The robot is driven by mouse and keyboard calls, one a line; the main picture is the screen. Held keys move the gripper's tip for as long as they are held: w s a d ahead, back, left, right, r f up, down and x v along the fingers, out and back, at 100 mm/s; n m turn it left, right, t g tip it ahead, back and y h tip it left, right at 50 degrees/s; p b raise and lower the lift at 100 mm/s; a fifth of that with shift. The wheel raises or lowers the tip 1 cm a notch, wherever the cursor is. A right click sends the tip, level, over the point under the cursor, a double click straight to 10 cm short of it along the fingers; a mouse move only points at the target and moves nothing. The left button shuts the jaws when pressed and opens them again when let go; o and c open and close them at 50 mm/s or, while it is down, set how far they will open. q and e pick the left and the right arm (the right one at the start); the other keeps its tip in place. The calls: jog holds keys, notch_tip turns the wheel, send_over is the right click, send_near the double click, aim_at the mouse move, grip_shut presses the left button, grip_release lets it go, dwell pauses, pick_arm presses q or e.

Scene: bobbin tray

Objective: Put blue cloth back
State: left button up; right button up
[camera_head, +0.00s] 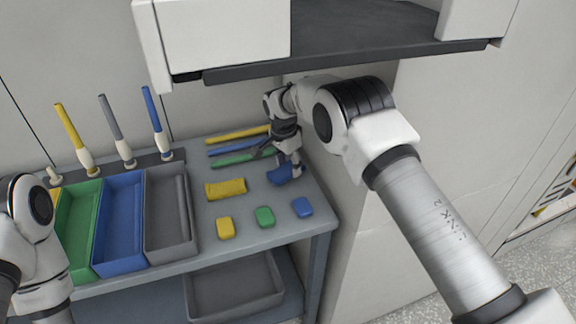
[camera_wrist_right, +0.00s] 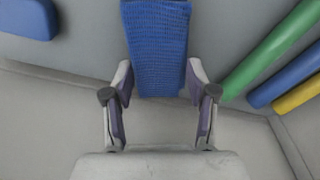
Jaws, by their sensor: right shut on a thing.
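The blue cloth (camera_head: 281,175) is at the right part of the grey table, beside the yellow cloth (camera_head: 226,188). My right gripper (camera_head: 290,163) comes down on it from behind. In the right wrist view the ribbed blue cloth (camera_wrist_right: 158,45) extends forward from between the two fingertips of my right gripper (camera_wrist_right: 160,88), which is shut on its near end. I cannot tell whether the cloth is lifted off the table. Of my left arm only links show at the left edge; its gripper is out of view.
Yellow (camera_head: 225,228), green (camera_head: 265,216) and blue (camera_head: 302,207) blocks sit along the front edge. Yellow, blue and green rods (camera_head: 245,157) lie behind. Green (camera_head: 79,226), blue (camera_head: 120,222) and grey (camera_head: 170,212) bins stand left, with upright brushes behind. A dark shelf hangs above.

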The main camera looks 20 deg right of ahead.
aim_at(285, 168)
jog(key=shift+f, duration=0.6)
jog(key=shift+s+r, duration=0.1)
jog(key=shift+r, duration=0.05)
jog(key=o, duration=1.4)
jog(key=shift+f, duration=0.2)
jog(key=shift+o, duration=0.2)
notch_tip(285, 168, up, 12)
jog(key=a+b, duration=0.1)
jog(key=shift+s+a+r, duration=0.15)
jog(key=shift+s, duration=0.15)
